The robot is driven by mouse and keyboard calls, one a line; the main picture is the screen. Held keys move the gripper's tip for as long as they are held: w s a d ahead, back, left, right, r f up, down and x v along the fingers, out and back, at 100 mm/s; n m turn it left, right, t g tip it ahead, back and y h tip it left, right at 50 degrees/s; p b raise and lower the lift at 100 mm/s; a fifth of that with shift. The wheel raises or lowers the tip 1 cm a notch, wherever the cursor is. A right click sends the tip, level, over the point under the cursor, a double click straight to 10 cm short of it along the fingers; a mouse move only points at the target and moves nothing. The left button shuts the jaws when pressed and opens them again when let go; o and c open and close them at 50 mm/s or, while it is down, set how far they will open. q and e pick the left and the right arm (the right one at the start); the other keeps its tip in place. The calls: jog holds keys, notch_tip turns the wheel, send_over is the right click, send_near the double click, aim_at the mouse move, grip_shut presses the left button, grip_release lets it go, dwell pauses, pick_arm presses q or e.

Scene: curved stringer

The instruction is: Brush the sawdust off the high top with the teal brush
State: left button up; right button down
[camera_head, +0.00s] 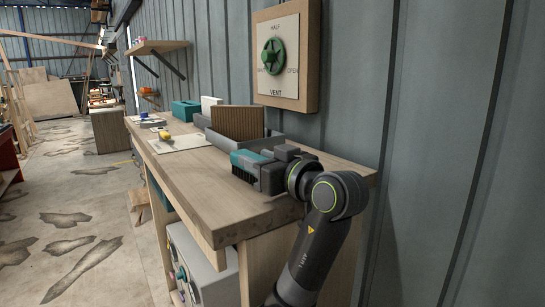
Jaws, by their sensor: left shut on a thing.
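The teal brush (247,157), with dark bristles along its lower side, is at the near right end of the wooden bench. My left gripper (262,168) is shut on it. The bristles are at or just above the bench top (205,190); I cannot tell whether they touch it. The gripper and wrist hide part of the brush. I cannot make out any sawdust on the bench top, and I cannot tell whether this is the high top. My right gripper is not in view.
A grey tray (222,142) with a brown ribbed block (237,122) stands behind the brush by the metal wall. A yellow-handled tool (165,136) lies on a pale sheet farther left. A green vent knob (273,56) is on the wall. The near bench top is clear.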

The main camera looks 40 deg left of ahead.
pick_arm(q)
jog(key=shift+s+a, duration=0.15)
jog(key=shift+s, duration=0.05)
